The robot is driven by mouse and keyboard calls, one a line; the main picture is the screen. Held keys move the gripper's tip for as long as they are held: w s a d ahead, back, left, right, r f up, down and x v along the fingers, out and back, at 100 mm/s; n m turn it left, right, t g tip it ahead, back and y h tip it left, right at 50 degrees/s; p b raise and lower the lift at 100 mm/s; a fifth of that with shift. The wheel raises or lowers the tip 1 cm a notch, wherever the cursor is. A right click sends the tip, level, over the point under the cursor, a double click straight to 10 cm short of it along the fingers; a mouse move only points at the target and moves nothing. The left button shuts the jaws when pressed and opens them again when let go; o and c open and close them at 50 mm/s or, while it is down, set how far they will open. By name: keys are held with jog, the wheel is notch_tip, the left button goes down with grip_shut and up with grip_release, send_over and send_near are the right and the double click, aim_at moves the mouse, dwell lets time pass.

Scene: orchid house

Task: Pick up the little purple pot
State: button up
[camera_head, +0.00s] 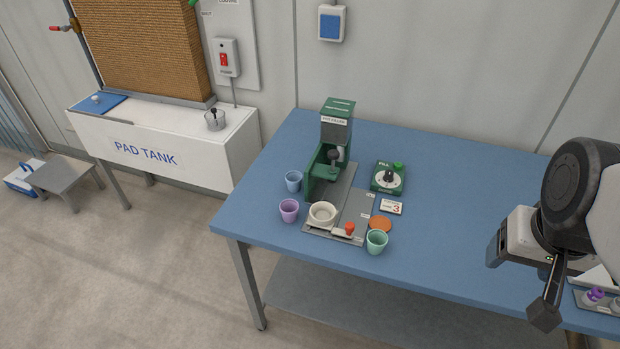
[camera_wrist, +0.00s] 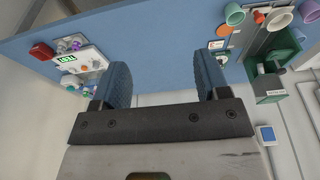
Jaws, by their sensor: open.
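The little purple pot (camera_head: 289,210) stands upright near the blue table's left front edge, left of a round white bowl (camera_head: 322,214) and in front of a light blue pot (camera_head: 294,181). In the wrist view the purple pot (camera_wrist: 310,10) shows at the top right corner. My gripper (camera_wrist: 163,82) is open, with nothing between its two dark pads. In the head view my gripper (camera_head: 546,300) is over the table's right end, far from the pot; one finger shows clearly there.
A green filling machine (camera_head: 336,135) stands behind the pots. A green pot (camera_head: 377,242), an orange disc (camera_head: 380,224) and a green dial box (camera_head: 388,178) lie to the right. A tray with small bottles (camera_head: 594,298) is at far right. The table (camera_head: 460,210) between is clear.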

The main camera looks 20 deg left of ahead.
jog(key=shift+o, duration=0.9)
jog(key=w+a+f+n+g, duration=0.1)
jog(key=w+a+f+n, duration=0.1)
jog(key=w+a, duration=0.7)
jog(key=w+a+f+n, duration=0.3)
jog(key=w+a, duration=0.5)
jog(key=a, duration=0.2)
jog(key=w+a+f+n, duration=0.1)
jog(key=a+f, duration=0.3)
jog(key=a, duration=0.4)
jog(key=w+a+f+n+g, duration=0.1)
jog(key=w+a+f, duration=0.1)
jog(key=a+f, duration=0.3)
jog(key=w+a+f+n, duration=0.1)
jog(key=a+f, duration=0.4)
jog(key=a, duration=0.7)
jog(key=shift+w+a+f+n+g, duration=0.2)
jog(key=shift+a+n+g, duration=0.1)
jog(key=shift+n, duration=0.3)
